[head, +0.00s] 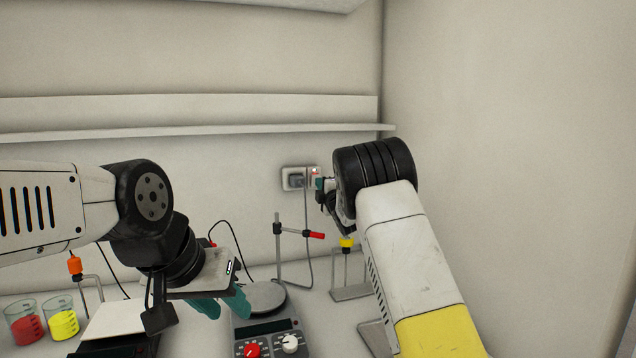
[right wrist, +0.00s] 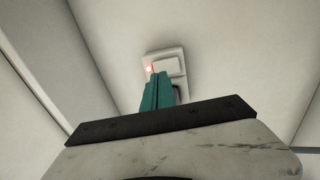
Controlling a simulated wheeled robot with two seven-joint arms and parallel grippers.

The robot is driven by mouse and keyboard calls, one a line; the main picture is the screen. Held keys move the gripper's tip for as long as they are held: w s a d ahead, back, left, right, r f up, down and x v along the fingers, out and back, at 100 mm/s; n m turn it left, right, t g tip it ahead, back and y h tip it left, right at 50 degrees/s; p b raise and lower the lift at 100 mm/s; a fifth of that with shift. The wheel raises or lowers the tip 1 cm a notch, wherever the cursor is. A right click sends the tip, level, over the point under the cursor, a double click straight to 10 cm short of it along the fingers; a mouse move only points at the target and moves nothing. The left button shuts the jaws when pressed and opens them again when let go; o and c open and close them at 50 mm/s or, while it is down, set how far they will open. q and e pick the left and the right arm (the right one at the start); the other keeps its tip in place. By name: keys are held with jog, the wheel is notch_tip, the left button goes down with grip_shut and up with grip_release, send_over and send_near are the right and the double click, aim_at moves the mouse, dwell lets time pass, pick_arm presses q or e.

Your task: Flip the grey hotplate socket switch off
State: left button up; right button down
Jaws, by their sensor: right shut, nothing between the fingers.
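The socket (head: 293,179) is a pale plate on the back wall with a dark plug in it. Its switch (head: 314,171) shows a small red mark at the right end. In the right wrist view the socket plate (right wrist: 172,63) is straight ahead, with a red glow at the switch (right wrist: 150,69). My right gripper (head: 320,184) is shut and empty, its teal fingertips (right wrist: 158,76) at the switch side of the plate; I cannot tell whether they touch. My left gripper (head: 222,307) hangs over the bench with its teal fingers apart and empty.
A hotplate (head: 268,326) with red and white knobs stands below, near a clamp stand (head: 278,250). Beakers of red (head: 24,328) and yellow (head: 62,322) liquid are at the left. A shelf (head: 190,130) runs above the socket. A side wall (head: 510,150) is at the right.

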aim_at(315, 176)
jog(key=shift+x, duration=1.55)
jog(key=shift+r, duration=0.1)
jog(key=shift+w+r+g, duration=0.1)
jog(key=shift+r+g, duration=0.15)
jog(key=shift+g, duration=0.15)
jog(key=shift+a, duration=0.1)
